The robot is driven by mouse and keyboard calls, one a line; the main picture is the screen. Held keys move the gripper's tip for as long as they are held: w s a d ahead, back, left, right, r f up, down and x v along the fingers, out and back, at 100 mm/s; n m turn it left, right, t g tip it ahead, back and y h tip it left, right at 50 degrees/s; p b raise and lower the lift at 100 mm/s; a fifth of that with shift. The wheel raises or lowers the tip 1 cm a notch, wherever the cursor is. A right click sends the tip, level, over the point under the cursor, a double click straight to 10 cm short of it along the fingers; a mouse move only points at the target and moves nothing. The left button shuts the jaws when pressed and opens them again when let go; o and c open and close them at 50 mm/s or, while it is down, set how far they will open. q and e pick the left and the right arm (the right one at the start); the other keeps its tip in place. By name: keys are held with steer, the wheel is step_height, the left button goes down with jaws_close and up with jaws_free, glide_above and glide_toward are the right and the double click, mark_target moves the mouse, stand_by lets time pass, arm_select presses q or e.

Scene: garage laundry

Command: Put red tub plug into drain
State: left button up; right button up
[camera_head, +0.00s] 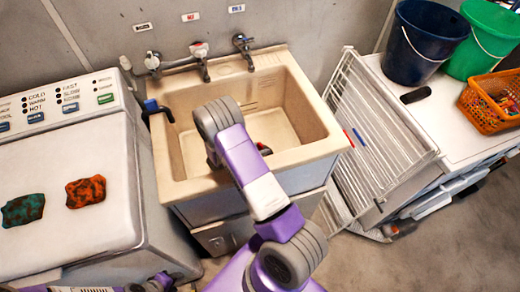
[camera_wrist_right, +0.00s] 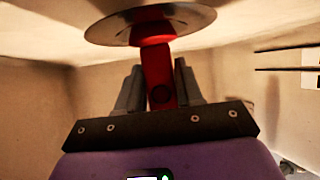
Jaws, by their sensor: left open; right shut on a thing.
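The red tub plug (camera_wrist_right: 160,78) is held upright in my right gripper (camera_wrist_right: 158,88), with the fingers shut on its stem. The plug's wide end meets the round metal drain (camera_wrist_right: 188,24) at the top of the wrist view; I cannot tell whether it is seated. In the head view a bit of red (camera_head: 263,147) shows beside my right arm, inside the beige sink (camera_head: 185,155). My right arm hides most of that gripper and the drain there. My left gripper (camera_head: 160,282) is low at the bottom left edge, open and away from the sink.
A washing machine (camera_head: 110,225) with two cloths stands left of the sink. Taps (camera_head: 200,50) are on the wall behind. A white drying rack (camera_head: 370,135) leans at the right, near a cabinet with buckets (camera_head: 425,45) and an orange basket (camera_head: 485,115).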

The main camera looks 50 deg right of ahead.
steer(key=shift+f, duration=0.25)
steer(key=o, duration=1)
steer(key=shift+r, duration=0.35)
steer(key=p+v, duration=0.2)
steer(key=v, duration=0.5)
steer(key=shift+a+r, duration=0.1)
steer(key=shift+a, duration=0.15)
steer(key=shift+w, duration=0.1)
